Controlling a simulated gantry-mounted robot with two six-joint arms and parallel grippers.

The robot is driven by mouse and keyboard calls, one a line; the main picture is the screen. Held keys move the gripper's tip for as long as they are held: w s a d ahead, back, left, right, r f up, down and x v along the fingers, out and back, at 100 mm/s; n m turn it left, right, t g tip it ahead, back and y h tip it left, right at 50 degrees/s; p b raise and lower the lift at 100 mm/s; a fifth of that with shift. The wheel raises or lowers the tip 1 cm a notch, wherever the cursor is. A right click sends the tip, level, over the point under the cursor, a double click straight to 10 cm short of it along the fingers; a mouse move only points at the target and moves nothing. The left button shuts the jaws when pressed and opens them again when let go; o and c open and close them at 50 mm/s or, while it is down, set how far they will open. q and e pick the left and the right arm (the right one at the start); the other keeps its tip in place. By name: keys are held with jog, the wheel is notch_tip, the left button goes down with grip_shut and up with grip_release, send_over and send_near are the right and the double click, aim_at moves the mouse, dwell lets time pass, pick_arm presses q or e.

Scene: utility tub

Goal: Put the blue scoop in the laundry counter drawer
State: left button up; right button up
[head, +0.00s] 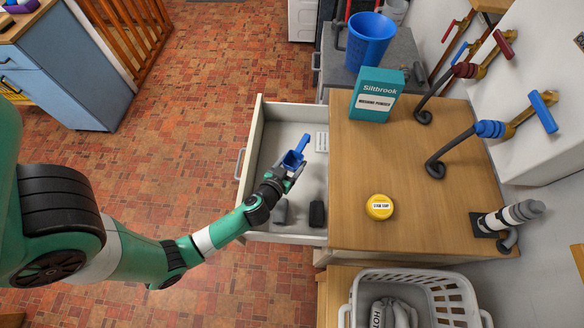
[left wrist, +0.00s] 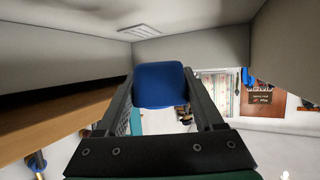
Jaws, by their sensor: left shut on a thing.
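The blue scoop (head: 293,159) is in the jaws of my left gripper (head: 288,171), over the inside of the open laundry counter drawer (head: 278,118). In the left wrist view the scoop (left wrist: 162,84) shows as a blue shape between the two dark fingers of the left gripper (left wrist: 160,90). The drawer is pulled out to the left of the wooden counter. I cannot tell whether the scoop touches the drawer floor. My right gripper is not in view.
The drawer also holds a white item (head: 321,142) and two dark items, one grey (head: 281,211) and one black (head: 316,214). On the counter (head: 430,160) are a teal washing powder box (head: 376,95) and a yellow tin (head: 379,207). A laundry basket (head: 440,290) stands nearby.

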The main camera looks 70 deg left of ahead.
aim_at(292, 166)
pick_arm(q)
notch_tip(292, 166, down, 3)
jog(key=shift+r+b, duration=0.2)
jog(key=shift+b, duration=0.2)
jog(key=shift+s+r, duration=0.1)
jog(key=shift+s, duration=0.05)
jog(key=shift+f+b, duration=0.65)
jog(key=o, duration=1.3)
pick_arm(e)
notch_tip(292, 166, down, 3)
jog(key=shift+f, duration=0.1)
pick_arm(q)
jog(key=shift+o, duration=0.2)
jog(key=shift+r, duration=0.1)
jog(key=shift+r+p, duration=0.95)
jog(key=shift+p, duration=0.25)
jog(key=v, duration=0.7)
jog(key=shift+s+f, duration=0.15)
jog(key=shift+f, duration=0.1)
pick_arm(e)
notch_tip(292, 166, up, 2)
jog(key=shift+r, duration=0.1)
pick_arm(q)
jog(key=shift+d, duration=0.1)
